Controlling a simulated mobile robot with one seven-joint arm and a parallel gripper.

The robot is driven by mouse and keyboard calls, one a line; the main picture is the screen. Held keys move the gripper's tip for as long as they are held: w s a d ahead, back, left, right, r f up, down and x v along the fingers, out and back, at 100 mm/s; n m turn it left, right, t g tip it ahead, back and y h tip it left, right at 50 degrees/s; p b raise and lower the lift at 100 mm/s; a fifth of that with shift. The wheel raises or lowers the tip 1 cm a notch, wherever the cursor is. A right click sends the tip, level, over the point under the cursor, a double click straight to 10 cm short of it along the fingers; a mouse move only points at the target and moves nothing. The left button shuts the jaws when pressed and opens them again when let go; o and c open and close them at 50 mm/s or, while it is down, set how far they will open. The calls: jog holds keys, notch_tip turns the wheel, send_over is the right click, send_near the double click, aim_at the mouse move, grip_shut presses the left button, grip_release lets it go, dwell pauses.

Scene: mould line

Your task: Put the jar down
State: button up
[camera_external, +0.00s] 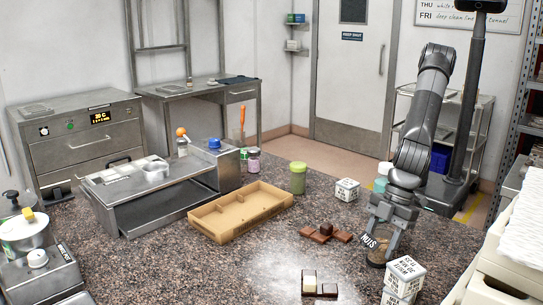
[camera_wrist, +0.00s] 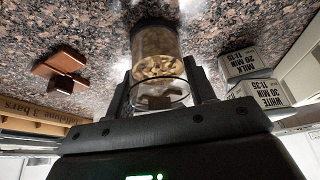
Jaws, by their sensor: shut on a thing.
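A clear jar (camera_external: 376,253) with a dark "NUTS" label stands upright or nearly so at the right of the speckled counter (camera_external: 225,275) in the external view. My gripper (camera_external: 387,232) comes down from above and is shut on it. In the wrist view the jar (camera_wrist: 155,45) sits between the two fingers of my gripper (camera_wrist: 160,88), with pale nuts showing inside through its clear wall. Its base is at or very close to the counter; I cannot tell whether it touches. The fingers partly hide its sides.
White lettered blocks (camera_external: 404,275) stand close at the jar's right. Brown chocolate pieces (camera_external: 325,233) lie to its left, more (camera_external: 319,286) nearer the front. A cardboard tray (camera_external: 206,226), a green jar (camera_external: 298,179) and another white block (camera_external: 347,190) stand farther off.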

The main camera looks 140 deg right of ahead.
jog(key=shift+f, duration=0.15)
jog(key=o, duration=1)
jog(key=v, duration=1.2)
jog(key=s+d+r+y, duration=0.1)
jog(key=s+d+r, duration=0.3)
jog(key=s+d, duration=0.4)
jog(key=s+d+r, duration=0.5)
jog(key=s+d, duration=0.2)
jog(key=s, duration=0.3)
jog(key=shift+n+t, duration=0.6)
jog(key=shift+n, duration=0.1)
jog(key=s+d+f, duration=0.1)
jog(key=s, duration=0.5)
jog(key=s+d+f, duration=0.1)
jog(key=s+d, duration=0.1)
jog(key=s, duration=0.4)
jog(key=s+d+f, duration=0.2)
jog(key=s, duration=0.5)
jog(key=shift+d, duration=0.25)
